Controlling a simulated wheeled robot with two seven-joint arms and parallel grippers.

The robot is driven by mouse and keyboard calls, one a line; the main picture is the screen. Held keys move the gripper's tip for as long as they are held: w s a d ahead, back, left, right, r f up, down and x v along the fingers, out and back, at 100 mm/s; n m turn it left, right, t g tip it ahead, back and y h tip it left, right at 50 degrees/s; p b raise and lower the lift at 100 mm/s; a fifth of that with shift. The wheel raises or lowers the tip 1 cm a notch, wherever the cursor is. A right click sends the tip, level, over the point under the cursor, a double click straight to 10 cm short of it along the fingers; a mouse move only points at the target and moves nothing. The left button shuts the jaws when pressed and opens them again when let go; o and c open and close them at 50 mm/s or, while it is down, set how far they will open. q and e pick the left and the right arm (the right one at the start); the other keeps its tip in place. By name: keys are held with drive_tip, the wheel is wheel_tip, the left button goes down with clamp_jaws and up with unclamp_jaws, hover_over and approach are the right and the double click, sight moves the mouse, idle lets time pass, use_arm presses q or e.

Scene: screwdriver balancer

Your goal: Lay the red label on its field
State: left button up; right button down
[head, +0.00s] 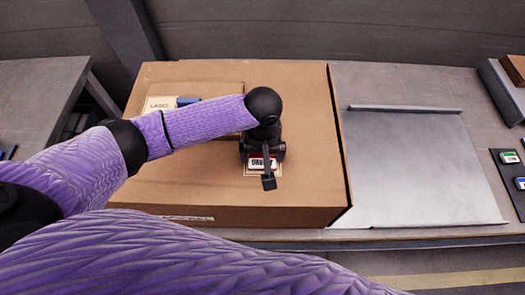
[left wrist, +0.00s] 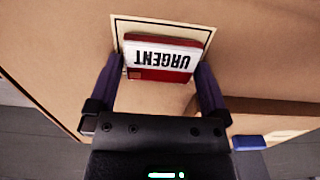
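The red label (left wrist: 165,59), with a white face reading URGENT, is on or just above the top of a cardboard box (head: 290,105). It lies over its outlined field (left wrist: 122,27), whose pale border shows around it; the exact gap below the label cannot be told. My left gripper (left wrist: 161,66) has one finger at each end of the label, seemingly touching both ends. In the head view the label (head: 262,163) shows partly behind my left gripper (head: 264,160). My right gripper is not in view.
A pale card (head: 160,103) and a blue item (head: 188,101) lie on the box's back left. A bare metal plate (head: 415,165) lies right of the box. A dark tray (head: 506,172) at the far right holds green and blue labels.

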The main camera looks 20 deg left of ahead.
use_arm(q)
drive_tip(key=shift+r, duration=0.1)
wheel_tip(320, 180, up, 10)
drive_tip(key=p, duration=0.2)
idle(0.3)
